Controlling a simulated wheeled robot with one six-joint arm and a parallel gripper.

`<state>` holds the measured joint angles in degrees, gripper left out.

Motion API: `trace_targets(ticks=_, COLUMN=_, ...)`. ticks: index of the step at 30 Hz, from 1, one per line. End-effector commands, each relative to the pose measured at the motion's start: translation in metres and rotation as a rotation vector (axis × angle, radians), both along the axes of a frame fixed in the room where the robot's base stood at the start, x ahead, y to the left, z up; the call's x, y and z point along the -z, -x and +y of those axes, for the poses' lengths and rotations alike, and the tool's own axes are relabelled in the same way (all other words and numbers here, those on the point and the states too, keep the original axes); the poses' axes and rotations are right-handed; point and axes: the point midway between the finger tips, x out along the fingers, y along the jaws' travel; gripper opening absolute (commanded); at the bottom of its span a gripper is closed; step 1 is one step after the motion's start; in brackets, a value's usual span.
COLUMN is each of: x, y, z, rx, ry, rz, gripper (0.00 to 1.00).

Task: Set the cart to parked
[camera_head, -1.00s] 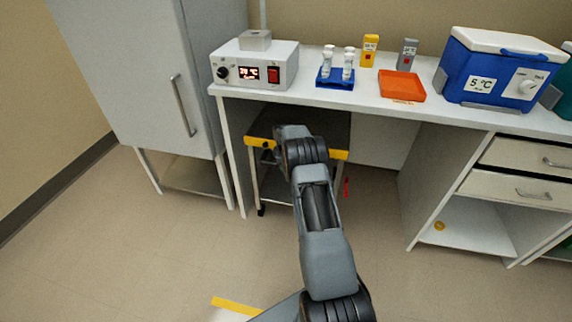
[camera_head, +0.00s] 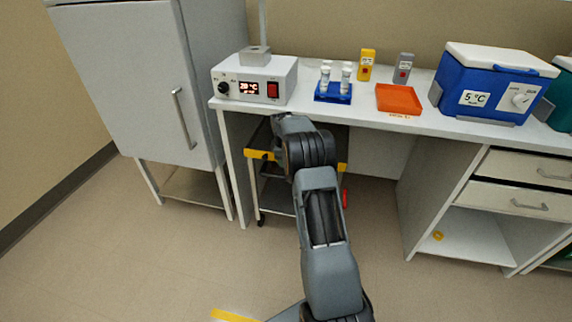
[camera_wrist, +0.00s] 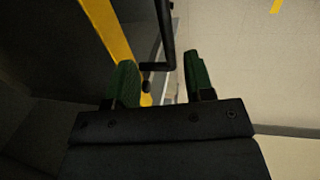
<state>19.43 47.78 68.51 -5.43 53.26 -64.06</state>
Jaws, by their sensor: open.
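The cart stands under the bench, left of middle in the head view, with a dark top, a yellow front edge (camera_head: 258,155) and legs on casters. My arm hides the middle of its front. In the wrist view, the cart's yellow edge (camera_wrist: 108,32) runs down the left, with a black bar handle (camera_wrist: 166,35) beside it. My gripper (camera_wrist: 160,78) is open, its two green fingertips apart. The handle's end shows in the gap between and just beyond the fingertips; I cannot tell whether they touch it. My fingers are hidden in the head view.
The bench (camera_head: 330,112) overhangs the cart. A grey cabinet (camera_head: 150,90) stands to the left and a drawer unit (camera_head: 515,185) to the right. A small red item (camera_head: 345,198) shows right of the cart. A yellow floor strip (camera_head: 232,315) lies in front; nearby floor is clear.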

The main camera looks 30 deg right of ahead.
Motion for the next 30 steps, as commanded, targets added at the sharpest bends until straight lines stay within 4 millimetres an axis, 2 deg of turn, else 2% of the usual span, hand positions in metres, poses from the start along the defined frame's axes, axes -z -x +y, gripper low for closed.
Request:
trace_targets(ticks=3, x=-0.013, y=0.001, z=0.002, rx=0.0, ry=0.0, rz=-0.001, gripper=0.48)
trace_targets(ticks=8, x=-0.02, y=0.003, z=0.003, rx=0.0, ry=0.0, rz=0.0, gripper=0.48)
trace_targets(ticks=25, x=-0.02, y=0.003, z=0.003, rx=0.005, ry=-0.001, rz=-0.001, gripper=0.48)
trace_targets(ticks=30, x=-0.02, y=0.003, z=0.003, rx=0.115, ry=-0.019, rz=-0.017, gripper=0.48)
